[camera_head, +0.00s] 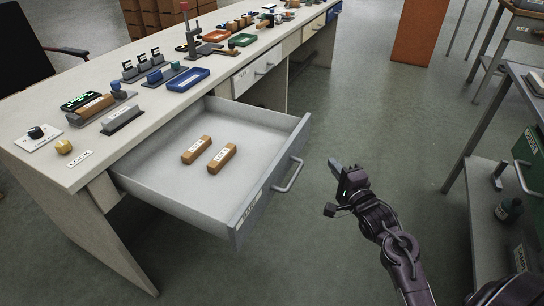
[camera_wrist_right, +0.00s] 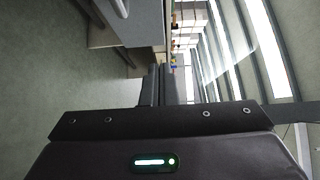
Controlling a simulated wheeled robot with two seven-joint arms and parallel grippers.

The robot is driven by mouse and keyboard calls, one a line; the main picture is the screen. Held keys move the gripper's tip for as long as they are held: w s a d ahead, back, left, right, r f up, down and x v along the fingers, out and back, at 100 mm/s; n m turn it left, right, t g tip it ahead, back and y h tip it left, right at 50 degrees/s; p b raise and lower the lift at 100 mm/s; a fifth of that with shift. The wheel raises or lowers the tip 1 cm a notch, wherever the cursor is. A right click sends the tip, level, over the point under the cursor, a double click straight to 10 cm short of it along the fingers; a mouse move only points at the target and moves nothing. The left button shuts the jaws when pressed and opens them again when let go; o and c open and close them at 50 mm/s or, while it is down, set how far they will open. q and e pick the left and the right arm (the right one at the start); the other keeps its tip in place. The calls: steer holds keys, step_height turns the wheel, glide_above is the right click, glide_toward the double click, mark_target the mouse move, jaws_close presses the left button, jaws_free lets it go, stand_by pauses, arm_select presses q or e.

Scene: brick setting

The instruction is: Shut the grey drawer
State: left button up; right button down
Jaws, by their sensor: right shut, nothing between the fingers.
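The grey drawer (camera_head: 255,187) stands pulled out from the white desk in the head view. Two brown labelled blocks (camera_head: 196,150) lie inside it. Its front carries a bar handle (camera_head: 289,175) on the right side. My right gripper (camera_head: 338,172) is in the air to the right of the drawer front, apart from the handle, shut and empty. In the right wrist view the gripper fingers (camera_wrist_right: 160,85) show at the middle, with a grey drawer front and part of a handle at the upper left. My left gripper is not in view.
The white desk (camera_head: 130,145) holds several small parts, blue and orange trays (camera_head: 188,79) and a label. A metal shelf unit (camera_head: 470,160) stands at the right. An orange panel (camera_head: 425,30) stands behind. The floor between desk and shelf is clear.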

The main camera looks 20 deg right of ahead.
steer(key=b, duration=0.2)
glide_toward(299, 132)
steer(key=w+d, duration=0.3)
steer(key=shift+w+a+f+b, duration=0.1)
steer(key=shift+w+a+b, duration=0.15)
steer(key=shift+w+a, duration=0.3)
steer(key=shift+w+a+b, duration=0.2)
steer(key=shift+w+a, duration=0.1)
steer(key=shift+w, duration=0.35)
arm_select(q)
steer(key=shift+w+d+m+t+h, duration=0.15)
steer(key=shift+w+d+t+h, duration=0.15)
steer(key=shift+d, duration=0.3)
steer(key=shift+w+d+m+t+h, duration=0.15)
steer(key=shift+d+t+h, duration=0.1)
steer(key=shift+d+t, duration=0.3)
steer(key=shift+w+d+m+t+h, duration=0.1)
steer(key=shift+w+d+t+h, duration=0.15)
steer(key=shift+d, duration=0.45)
arm_select(e)
steer(key=shift+w+a, duration=0.25)
steer(key=shift+w, duration=0.05)
